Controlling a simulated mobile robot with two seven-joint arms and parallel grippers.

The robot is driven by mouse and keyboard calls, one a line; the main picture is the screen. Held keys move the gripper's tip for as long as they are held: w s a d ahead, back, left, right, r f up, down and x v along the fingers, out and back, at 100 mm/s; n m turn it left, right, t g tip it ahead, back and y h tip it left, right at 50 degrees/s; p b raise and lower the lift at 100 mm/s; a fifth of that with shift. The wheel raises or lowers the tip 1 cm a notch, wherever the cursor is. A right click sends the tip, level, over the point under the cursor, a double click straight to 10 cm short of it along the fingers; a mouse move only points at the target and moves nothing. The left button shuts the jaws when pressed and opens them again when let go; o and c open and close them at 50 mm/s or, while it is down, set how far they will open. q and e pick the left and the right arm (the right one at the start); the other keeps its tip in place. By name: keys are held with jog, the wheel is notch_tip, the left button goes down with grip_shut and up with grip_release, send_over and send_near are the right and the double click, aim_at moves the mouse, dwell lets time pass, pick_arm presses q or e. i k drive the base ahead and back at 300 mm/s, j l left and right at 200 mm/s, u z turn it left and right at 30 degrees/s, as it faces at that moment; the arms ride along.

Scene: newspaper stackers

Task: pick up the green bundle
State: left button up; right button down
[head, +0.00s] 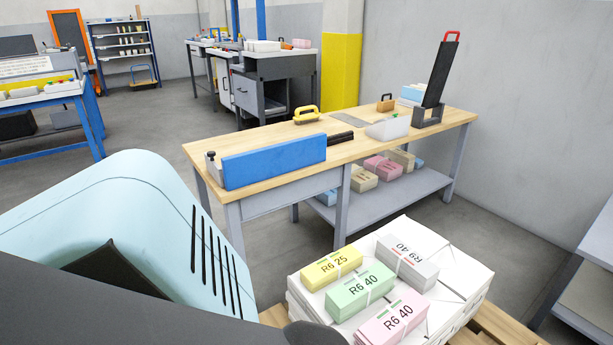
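The green bundle (348,302), marked "R6 40" and bound with a white strap, lies on top of a white paper stack (456,262) at the lower right. A yellow bundle (322,274) marked "R6 25" lies just behind it to the left. A grey bundle (416,272) lies behind it to the right, and a pink bundle (380,329) marked "R6 40" lies in front to the right. Nothing holds the green bundle, and its top is uncovered. Neither gripper's fingers show in the head view.
The stack sits on a wooden pallet (505,328). Behind it stands a wooden-topped workbench (240,150) with a blue block (275,161), and more bundles on its lower shelf. A grey shelf unit (592,305) stands at the right edge. Open floor lies between pallet and bench.

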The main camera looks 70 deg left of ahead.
aim_at(344, 301)
jog(key=u, duration=1.45)
